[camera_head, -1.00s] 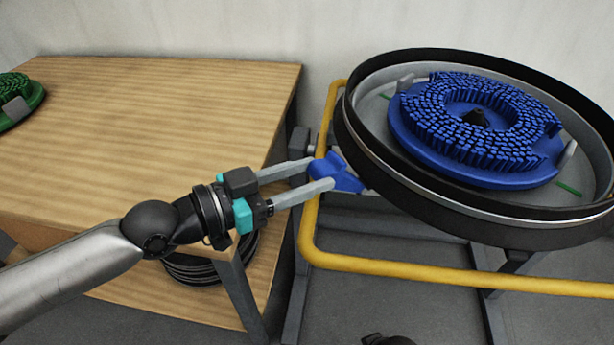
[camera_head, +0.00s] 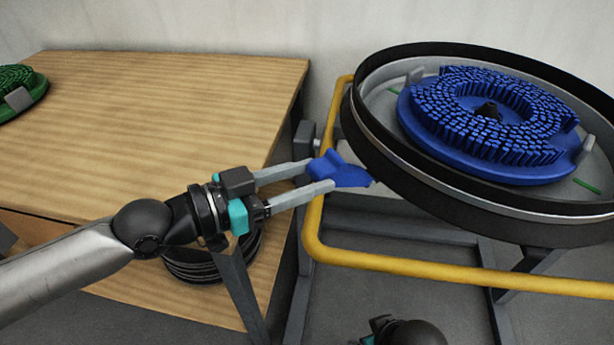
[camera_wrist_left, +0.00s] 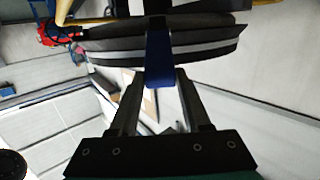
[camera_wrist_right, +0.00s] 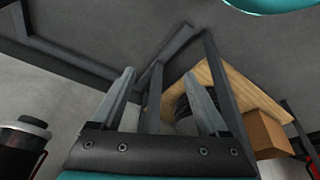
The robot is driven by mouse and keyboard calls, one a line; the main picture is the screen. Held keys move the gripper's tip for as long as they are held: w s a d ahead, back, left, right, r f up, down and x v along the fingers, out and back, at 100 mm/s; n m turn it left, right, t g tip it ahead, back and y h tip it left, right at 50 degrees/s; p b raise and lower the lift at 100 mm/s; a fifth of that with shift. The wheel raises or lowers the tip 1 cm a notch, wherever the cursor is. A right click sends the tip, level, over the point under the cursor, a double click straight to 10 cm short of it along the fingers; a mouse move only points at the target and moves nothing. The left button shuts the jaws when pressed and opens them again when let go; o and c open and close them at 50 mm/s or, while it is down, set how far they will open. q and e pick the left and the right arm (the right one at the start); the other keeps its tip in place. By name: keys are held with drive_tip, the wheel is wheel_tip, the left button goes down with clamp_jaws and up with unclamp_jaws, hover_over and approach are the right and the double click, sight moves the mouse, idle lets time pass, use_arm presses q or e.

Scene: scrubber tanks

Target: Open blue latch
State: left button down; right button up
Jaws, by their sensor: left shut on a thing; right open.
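The blue latch (camera_head: 340,170) is a small blue lever at the left side of the round black-rimmed tank (camera_head: 380,150). My left gripper (camera_head: 322,174) reaches it from the left and is shut on it, one finger on each side. In the left wrist view the blue latch (camera_wrist_left: 158,60) shows between the fingertips, in front of the tank's rim. My right gripper (camera_wrist_right: 160,85) is open and empty in the right wrist view, low near the floor and frame bars. In the head view only a dark part of my right arm shows at the bottom edge.
A blue brush disc (camera_head: 490,120) lies inside the tank. A yellow tube rail (camera_head: 420,268) runs around the tank's left and front. A wooden table (camera_head: 150,130) stands at left with a green brush (camera_head: 20,90). Black discs (camera_head: 210,265) are stacked below it.

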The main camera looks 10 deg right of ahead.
use_arm(q)
drive_tip(key=shift+a+f, duration=0.15)
drive_tip(key=shift+f, duration=0.45)
use_arm(e)
drive_tip(key=shift+w+r, duration=0.1)
drive_tip(key=shift+r, duration=0.25)
use_arm(q)
drive_tip(key=c, duration=0.7)
unclamp_jaws()
drive_tip(key=o, duration=0.3)
drive_tip(key=shift+r, duration=0.2)
drive_tip(key=shift+o, duration=0.2)
drive_tip(key=shift+r, duration=0.1)
use_arm(e)
drive_tip(key=shift+r, duration=0.1)
